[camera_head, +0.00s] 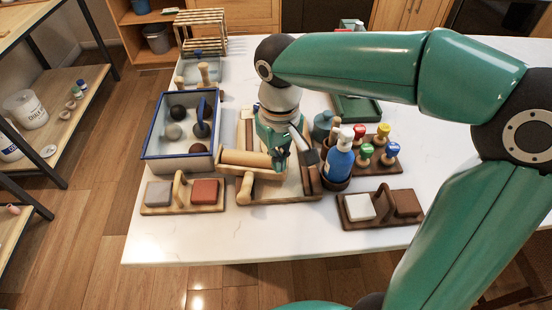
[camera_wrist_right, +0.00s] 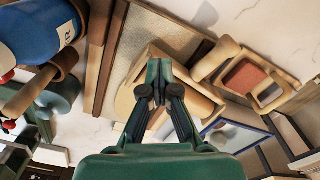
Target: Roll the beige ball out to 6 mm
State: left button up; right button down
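My right gripper (camera_head: 280,158) comes down over the wooden board (camera_head: 292,190), at the right end of a pale wooden roller (camera_head: 245,158). In the right wrist view its fingers (camera_wrist_right: 158,72) are close together and appear shut on the roller's frame. The roller (camera_wrist_right: 126,98) lies over the left part of the board, and its handle points toward the front edge. I cannot make out the beige ball; the roller, gripper and arm cover much of the board. My left gripper is not in view.
Left is a blue-rimmed box (camera_head: 148,140) with several dark and grey balls. In front is a holder (camera_head: 155,209) with grey and red blocks. Right are a blue bottle (camera_head: 340,158), coloured stamps (camera_head: 365,151) and another block holder (camera_head: 378,219). The front table strip is clear.

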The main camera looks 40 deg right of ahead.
jog(key=c, duration=1.4)
grip_release()
notch_tip(320, 180, up, 12)
